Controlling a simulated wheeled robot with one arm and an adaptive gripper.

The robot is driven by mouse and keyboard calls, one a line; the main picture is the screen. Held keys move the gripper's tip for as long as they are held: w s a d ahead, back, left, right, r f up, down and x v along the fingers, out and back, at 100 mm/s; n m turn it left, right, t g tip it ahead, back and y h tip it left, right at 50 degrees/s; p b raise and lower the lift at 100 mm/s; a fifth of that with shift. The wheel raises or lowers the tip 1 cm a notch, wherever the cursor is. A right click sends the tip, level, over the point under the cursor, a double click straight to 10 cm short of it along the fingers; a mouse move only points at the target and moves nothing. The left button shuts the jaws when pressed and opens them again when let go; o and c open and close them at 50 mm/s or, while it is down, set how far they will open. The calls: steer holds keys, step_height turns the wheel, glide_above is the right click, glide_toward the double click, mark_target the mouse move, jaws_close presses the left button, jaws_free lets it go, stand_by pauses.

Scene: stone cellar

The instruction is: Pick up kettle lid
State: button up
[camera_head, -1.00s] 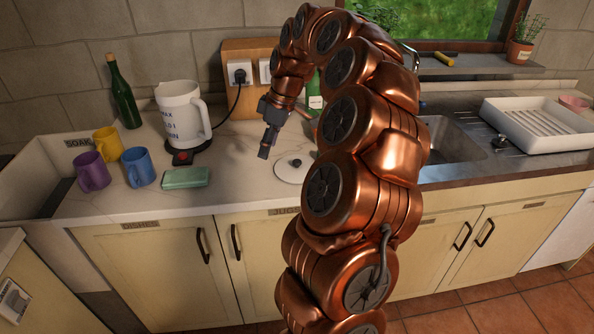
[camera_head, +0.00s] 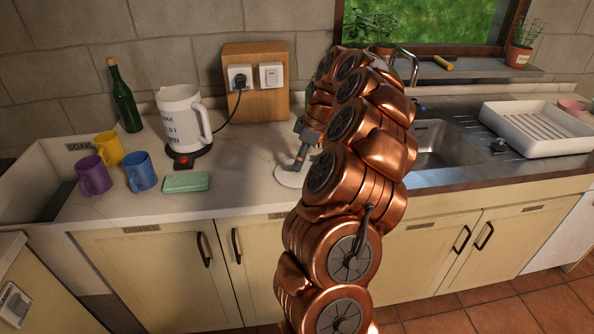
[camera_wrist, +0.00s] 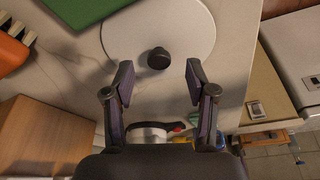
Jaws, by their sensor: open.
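The kettle lid (camera_wrist: 190,28) is a flat white disc with a black knob (camera_wrist: 158,58). It lies on the counter, and the wrist view shows the knob just ahead of my fingertips, between their lines. In the head view the lid (camera_head: 287,179) is partly hidden behind my gripper and arm. My gripper (camera_wrist: 158,76) is open and empty, its two fingers spread to either side of the knob; it also shows low over the lid in the head view (camera_head: 297,165). The white kettle (camera_head: 182,117) stands open on its base to the left.
Purple, yellow and blue mugs (camera_head: 140,171) and a green sponge (camera_head: 186,182) stand left on the counter. A wooden socket box (camera_head: 257,105) is behind. A brush (camera_wrist: 14,48) and a green object (camera_wrist: 80,10) lie near the lid.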

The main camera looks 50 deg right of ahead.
steer(key=x, duration=0.3)
steer(key=shift+f+p, duration=0.1)
steer(key=shift+p, duration=0.3)
steer(key=shift+d, duration=0.1)
steer(key=shift+c, duration=0.3)
jaws_close()
